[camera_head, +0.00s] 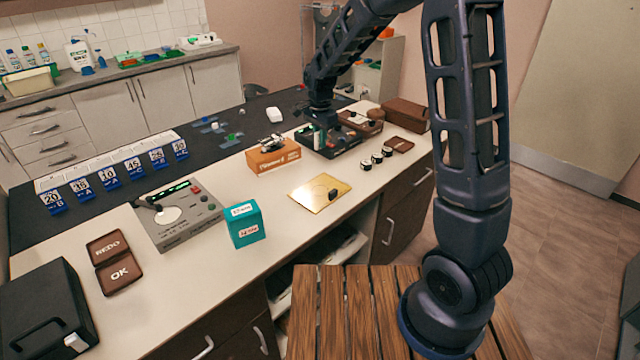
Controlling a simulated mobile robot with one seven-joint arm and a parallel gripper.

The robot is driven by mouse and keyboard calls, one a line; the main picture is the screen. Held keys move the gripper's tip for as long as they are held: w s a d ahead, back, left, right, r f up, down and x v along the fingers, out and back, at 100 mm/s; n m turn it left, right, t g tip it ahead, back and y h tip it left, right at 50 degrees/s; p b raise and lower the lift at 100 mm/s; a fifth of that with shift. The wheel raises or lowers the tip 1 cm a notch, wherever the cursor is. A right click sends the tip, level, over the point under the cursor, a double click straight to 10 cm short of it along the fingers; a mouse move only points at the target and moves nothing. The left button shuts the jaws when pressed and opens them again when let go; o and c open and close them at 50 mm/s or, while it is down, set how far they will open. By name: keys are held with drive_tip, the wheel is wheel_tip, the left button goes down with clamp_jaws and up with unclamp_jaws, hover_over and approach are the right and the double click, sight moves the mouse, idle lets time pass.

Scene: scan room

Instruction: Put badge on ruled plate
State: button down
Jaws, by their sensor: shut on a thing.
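A flat gold plate (317,194) lies on the white counter; it may be the ruled plate, though I cannot make out any lines. A small dark block (333,195) stands on its right part. My gripper (320,128) points down over a dark tray (343,146) at the back of the counter, behind and apart from the gold plate. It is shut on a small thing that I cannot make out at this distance. I cannot pick out the badge for certain.
An orange-brown box (273,157), a teal box (244,224) and a grey device (177,214) stand around the plate. Brown REDO and OK plaques (114,262) lie at left. Counter around the plate is partly clear.

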sight(320, 190)
wheel_tip(320, 190, down, 18)
drive_tip(key=shift+f, duration=0.1)
idle(0.5)
drive_tip(key=shift+f, duration=0.15)
drive_tip(key=c, duration=1.5)
unclamp_jaws()
drive_tip(key=shift+o, duration=0.2)
